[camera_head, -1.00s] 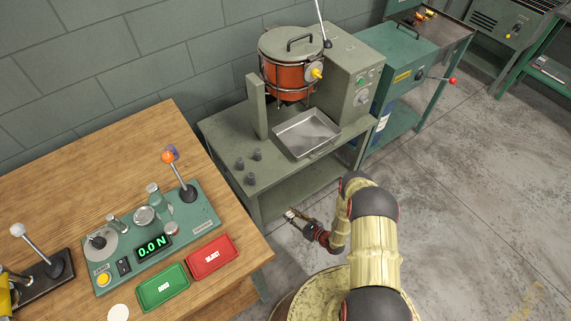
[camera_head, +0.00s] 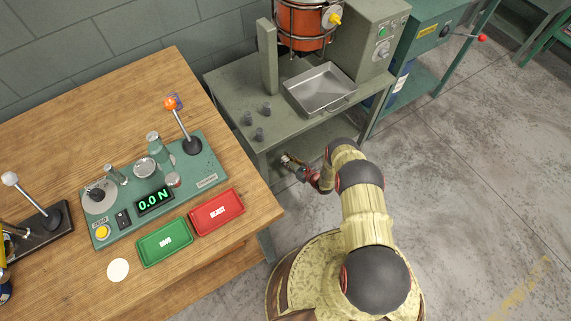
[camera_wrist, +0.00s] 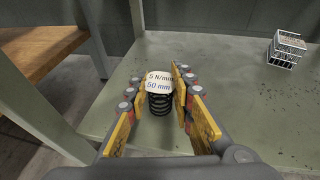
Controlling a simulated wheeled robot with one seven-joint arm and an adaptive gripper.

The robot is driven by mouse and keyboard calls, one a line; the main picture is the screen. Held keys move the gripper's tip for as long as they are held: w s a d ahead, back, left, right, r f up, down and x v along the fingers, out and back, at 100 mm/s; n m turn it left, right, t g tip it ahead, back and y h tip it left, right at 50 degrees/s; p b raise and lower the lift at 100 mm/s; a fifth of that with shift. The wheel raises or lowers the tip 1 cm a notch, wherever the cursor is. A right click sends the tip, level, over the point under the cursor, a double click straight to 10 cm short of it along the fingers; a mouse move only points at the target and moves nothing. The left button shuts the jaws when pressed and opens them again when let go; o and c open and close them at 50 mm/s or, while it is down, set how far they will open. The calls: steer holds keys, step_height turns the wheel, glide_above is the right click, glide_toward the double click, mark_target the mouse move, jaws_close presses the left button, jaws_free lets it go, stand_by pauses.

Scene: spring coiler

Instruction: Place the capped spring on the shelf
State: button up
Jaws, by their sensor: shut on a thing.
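The capped spring (camera_wrist: 160,103) is a black coil with a white cap reading "5 N/mm 50 mm". In the wrist view it is upright between the yellow-padded fingers of my gripper (camera_wrist: 157,82), which is shut on it. The shelf (camera_wrist: 235,110) is a flat grey-green surface behind and below the spring. Whether the spring's base touches it cannot be told. In the head view my gripper (camera_head: 288,162) is at the front left of the grey-green stand, at its lower shelf (camera_head: 305,138); the spring is too small to make out there.
The shelf between spring and crate is clear. A metal tray (camera_head: 320,90) sits on the stand's top.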

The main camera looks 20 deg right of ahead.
steer(key=shift+w+f, duration=0.15)
steer(key=shift+w, duration=0.1)
steer(key=shift+w+f+b, duration=0.15)
steer(key=shift+f+b, duration=0.35)
steer(key=shift+f, duration=0.4)
steer(key=shift+w+f+b, duration=0.1)
steer(key=shift+f+b, duration=0.35)
steer(key=shift+f, duration=0.45)
steer(key=shift+f, duration=0.15)
steer(key=o, duration=1)
steer(key=shift+s+d+r, duration=0.1)
steer(key=shift+s+r, duration=0.15)
steer(key=shift+s, duration=0.1)
steer(key=p+v, duration=0.4)
steer(key=v, duration=0.7)
steer(key=shift+s, duration=0.15)
